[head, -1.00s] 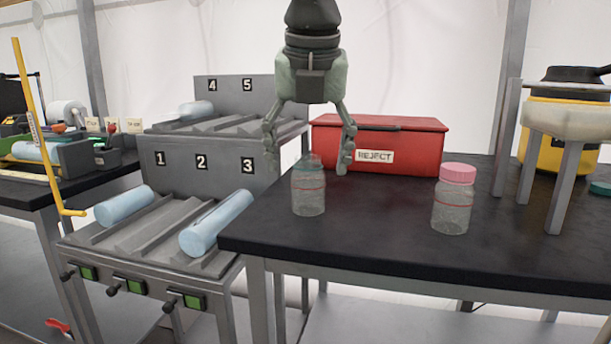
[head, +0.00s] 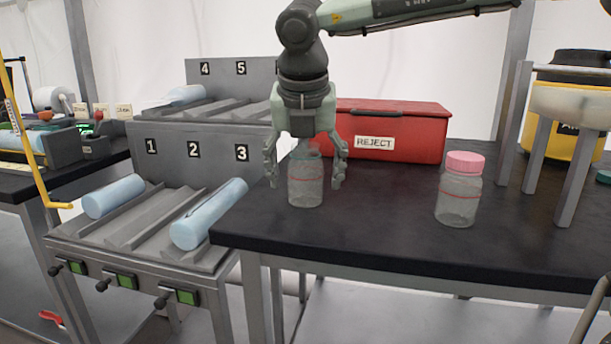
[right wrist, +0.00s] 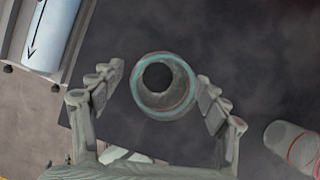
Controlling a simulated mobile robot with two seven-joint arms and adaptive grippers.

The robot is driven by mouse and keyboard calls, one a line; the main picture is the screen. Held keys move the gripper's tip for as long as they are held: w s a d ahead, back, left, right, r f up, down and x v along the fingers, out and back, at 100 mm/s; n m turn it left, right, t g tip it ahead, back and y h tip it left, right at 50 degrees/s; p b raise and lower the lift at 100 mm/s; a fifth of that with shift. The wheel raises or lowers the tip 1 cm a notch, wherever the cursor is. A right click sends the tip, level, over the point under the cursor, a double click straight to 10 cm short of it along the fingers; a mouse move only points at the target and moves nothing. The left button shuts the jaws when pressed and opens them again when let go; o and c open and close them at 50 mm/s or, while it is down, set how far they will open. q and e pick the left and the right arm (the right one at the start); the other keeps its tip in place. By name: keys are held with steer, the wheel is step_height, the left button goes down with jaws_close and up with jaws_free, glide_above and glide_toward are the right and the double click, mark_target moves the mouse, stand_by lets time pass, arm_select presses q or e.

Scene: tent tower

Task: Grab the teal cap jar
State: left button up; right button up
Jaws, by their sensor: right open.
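The teal cap jar (head: 306,184) stands upright on the black table, a clear jar with a red line around it. Its teal top is partly hidden by my right gripper in the head view. In the right wrist view the jar (right wrist: 163,86) shows from above as a teal ring with a dark round middle. My right gripper (head: 305,180) points down over the jar, open, with one finger on each side. In the right wrist view gaps show between the fingers (right wrist: 160,90) and the jar. My left gripper is not in view.
A pink-capped jar (head: 460,190) stands to the right on the black table (head: 370,225). A red REJECT box (head: 400,128) sits behind. A grey numbered rack (head: 150,225) with blue cylinders (head: 208,215) adjoins the table on the left. The table between the jars is clear.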

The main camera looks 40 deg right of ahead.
steer(key=shift+c, duration=0.5)
steer(key=c, duration=1.2)
steer(key=shift+o, duration=0.2)
steer(key=shift+r, duration=0.1)
